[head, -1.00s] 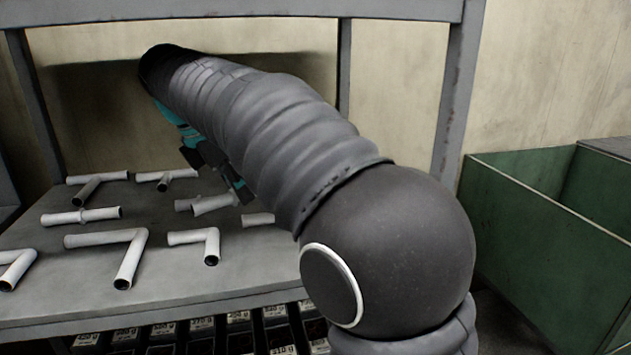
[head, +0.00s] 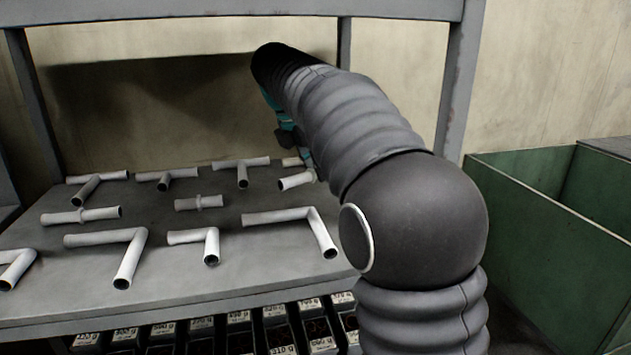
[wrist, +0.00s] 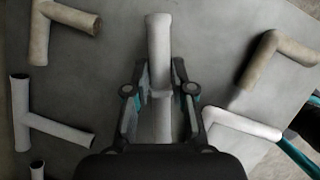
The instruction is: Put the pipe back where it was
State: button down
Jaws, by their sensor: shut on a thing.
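My gripper (wrist: 160,92) is shut on a straight light-grey pipe (wrist: 159,45), with one finger on each side of it. The pipe's far end points up the wrist view, and its near part runs back between the fingers. In the head view, my gripper (head: 305,158) is over the right part of the shelf top and partly hidden by my arm. A pale pipe end (head: 296,181) shows just below it and appears to be the held pipe. I cannot tell whether the held pipe touches the shelf.
The grey shelf (head: 180,270) carries several elbow, tee and straight pipes. An elbow pipe (head: 318,230) lies in front of my gripper, a tee pipe (head: 242,171) to its left. A shelf post (head: 456,90) stands right, with green bins (head: 545,235) beyond. Labelled boxes (head: 237,322) sit below.

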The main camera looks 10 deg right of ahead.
aim_at(304, 173)
notch_tip(304, 173, down, 3)
jog(key=b, duration=0.2)
jog(key=shift+f+b, duration=0.15)
jog(key=shift+b, duration=0.25)
jog(key=c, duration=1)
grip_release()
jog(key=p+v, duration=0.2)
jog(key=v, duration=0.5)
jog(key=shift+a+r, duration=0.1)
jog(key=shift+r, duration=0.25)
